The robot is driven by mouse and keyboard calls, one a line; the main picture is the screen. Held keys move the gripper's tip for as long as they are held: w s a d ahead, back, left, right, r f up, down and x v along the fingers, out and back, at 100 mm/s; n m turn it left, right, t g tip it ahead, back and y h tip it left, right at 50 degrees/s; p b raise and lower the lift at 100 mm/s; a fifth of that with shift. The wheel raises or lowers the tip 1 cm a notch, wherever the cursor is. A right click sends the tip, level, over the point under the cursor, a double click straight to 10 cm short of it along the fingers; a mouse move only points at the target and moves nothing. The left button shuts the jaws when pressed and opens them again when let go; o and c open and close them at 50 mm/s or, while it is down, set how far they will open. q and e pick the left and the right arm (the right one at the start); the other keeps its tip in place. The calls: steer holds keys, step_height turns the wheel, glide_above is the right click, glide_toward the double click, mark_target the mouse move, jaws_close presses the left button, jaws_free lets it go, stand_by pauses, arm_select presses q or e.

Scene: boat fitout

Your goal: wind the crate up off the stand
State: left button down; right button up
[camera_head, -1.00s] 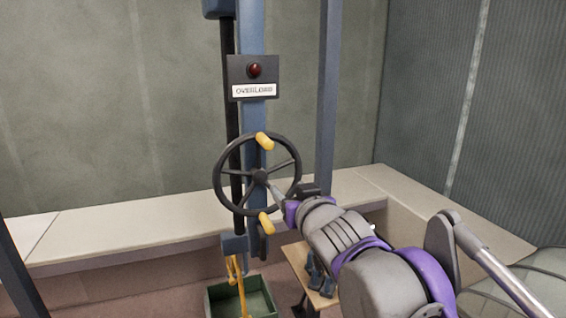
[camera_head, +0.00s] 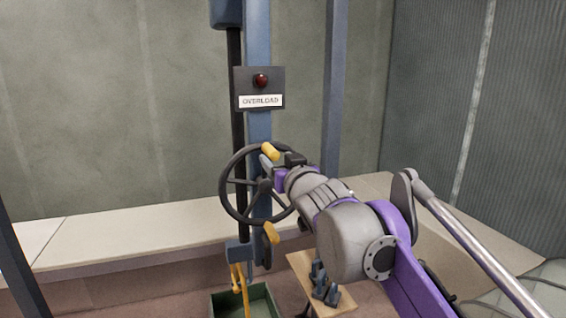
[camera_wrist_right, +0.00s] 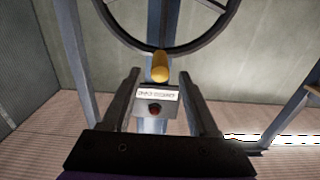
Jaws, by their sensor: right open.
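The dark handwheel (camera_head: 225,196) is on the blue post (camera_head: 259,130), with an upper yellow handle (camera_head: 270,152) and a lower yellow handle (camera_head: 271,233). My right gripper (camera_head: 280,160) is at the wheel's upper right, close to the upper handle. In the right wrist view its two fingers (camera_wrist_right: 161,82) are open and apart, and a yellow handle (camera_wrist_right: 160,67) shows between and just beyond the tips. The green crate (camera_head: 266,293) is at the bottom of the head view, with a yellow hook (camera_head: 237,279) above it. The crate's underside and stand are out of frame. My left gripper is out of view.
A dark box with a red lamp (camera_head: 261,81) and an OVERLOAD label (camera_head: 261,101) is on the post above the wheel. A small wooden table (camera_head: 301,262) with dark blue pieces (camera_head: 320,277) stands right of the crate. A pale ledge (camera_head: 130,232) runs behind.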

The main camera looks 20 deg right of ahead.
mark_target(271, 153)
steer(key=shift+w+p, duration=0.85)
steer(key=shift+w, duration=2)
